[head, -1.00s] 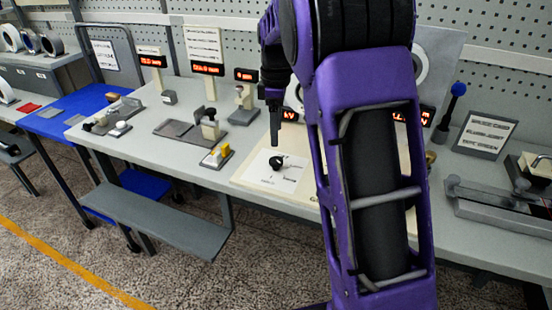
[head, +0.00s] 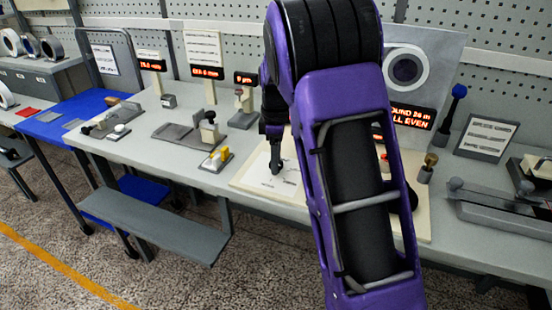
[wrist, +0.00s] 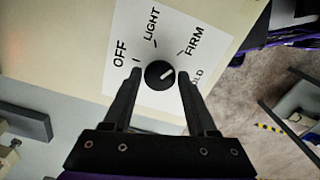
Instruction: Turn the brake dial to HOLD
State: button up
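The brake dial (wrist: 159,75) is a round black knob on a white card (wrist: 180,25) marked OFF, LIGHT, FIRM and a partly hidden label ending in OLD. Its pale pointer line slants up and right, roughly toward the FIRM mark. My gripper (wrist: 160,72) is open, with one finger on each side of the knob. I cannot tell whether the fingers touch it. The right finger covers part of the last label. In the head view my gripper (head: 275,166) points down over the card (head: 258,181) and hides the dial.
A lit orange display (head: 412,118) stands behind my arm at the right.

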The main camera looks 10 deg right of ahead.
grip_shut()
jog(key=shift+m, duration=0.3)
jog(key=shift+r+m+p, duration=0.15)
jog(key=shift+m+p, duration=0.65)
jog(key=shift+m, duration=0.1)
jog(key=m+p, duration=0.1)
jog(key=m, duration=0.2)
jog(key=shift+m+p, duration=0.4)
jog(key=m+p, duration=0.2)
jog(key=m, duration=0.3)
jog(key=shift+m, duration=0.3)
jog(key=shift+o, duration=2.1)
grip_release()
